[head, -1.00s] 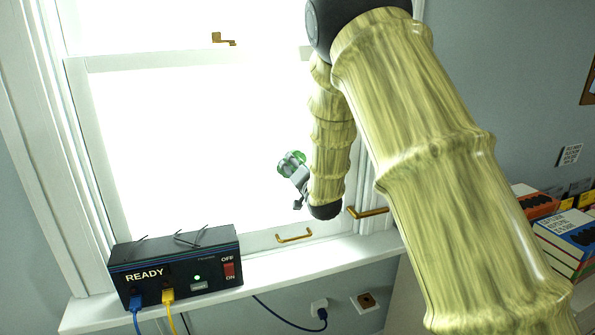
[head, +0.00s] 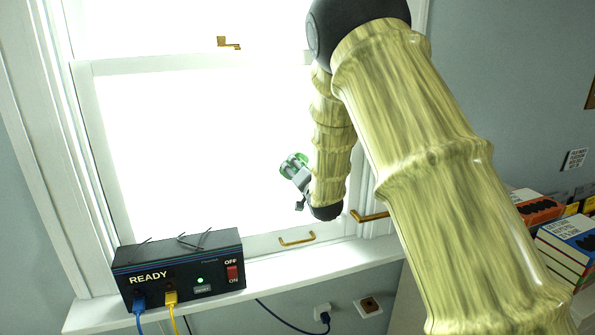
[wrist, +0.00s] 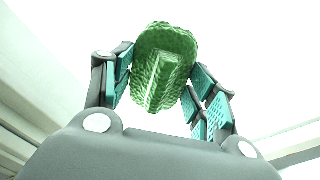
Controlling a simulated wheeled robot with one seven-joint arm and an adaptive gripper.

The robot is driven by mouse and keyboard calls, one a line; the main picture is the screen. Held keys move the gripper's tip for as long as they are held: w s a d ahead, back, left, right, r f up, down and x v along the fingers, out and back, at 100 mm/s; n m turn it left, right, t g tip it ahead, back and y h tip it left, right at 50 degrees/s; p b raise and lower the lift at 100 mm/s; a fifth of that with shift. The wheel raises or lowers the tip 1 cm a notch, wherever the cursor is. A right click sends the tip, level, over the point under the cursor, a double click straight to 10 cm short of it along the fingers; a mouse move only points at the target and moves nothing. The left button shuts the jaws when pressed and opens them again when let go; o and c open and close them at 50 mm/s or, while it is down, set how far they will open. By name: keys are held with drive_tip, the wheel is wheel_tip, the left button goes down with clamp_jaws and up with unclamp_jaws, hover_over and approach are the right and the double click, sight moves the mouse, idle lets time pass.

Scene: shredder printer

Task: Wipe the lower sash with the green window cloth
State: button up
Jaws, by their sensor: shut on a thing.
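The lower sash (head: 86,100) is a white frame around a bright, washed-out pane, with a brass pull (head: 297,240) on its bottom rail. My gripper (head: 297,170) is in front of the pane's right half, partly hidden behind my arm in the head view. In the wrist view, the green window cloth (wrist: 164,65), a textured oval pad with a raised grip ridge, sits between the teal-padded fingers, which are shut on it. The pane behind it is so bright that I cannot tell whether the cloth touches the glass.
A black READY box (head: 180,268) with blue and yellow cables stands on the left of the sill (head: 340,262). A brass latch (head: 229,43) is on the rail above. A brass handle (head: 370,216) is right of the sash. Boxes (head: 565,245) stand at far right.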

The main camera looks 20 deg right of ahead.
drive_tip(key=shift+w, duration=0.95)
idle(0.3)
drive_tip(key=shift+d, duration=0.1)
drive_tip(key=shift+w+d+r+b, duration=0.1)
drive_tip(key=shift+d+b, duration=0.25)
drive_tip(key=shift+d, duration=1.65)
drive_tip(key=shift+w+d+r+b, duration=0.1)
drive_tip(key=shift+d+b, duration=0.2)
drive_tip(key=shift+d, duration=1.7)
drive_tip(key=shift+d+f, duration=0.1)
drive_tip(key=shift+d, duration=1.25)
drive_tip(key=shift+f+b, duration=0.1)
drive_tip(key=shift+b, duration=0.2)
drive_tip(key=shift+a, duration=0.1)
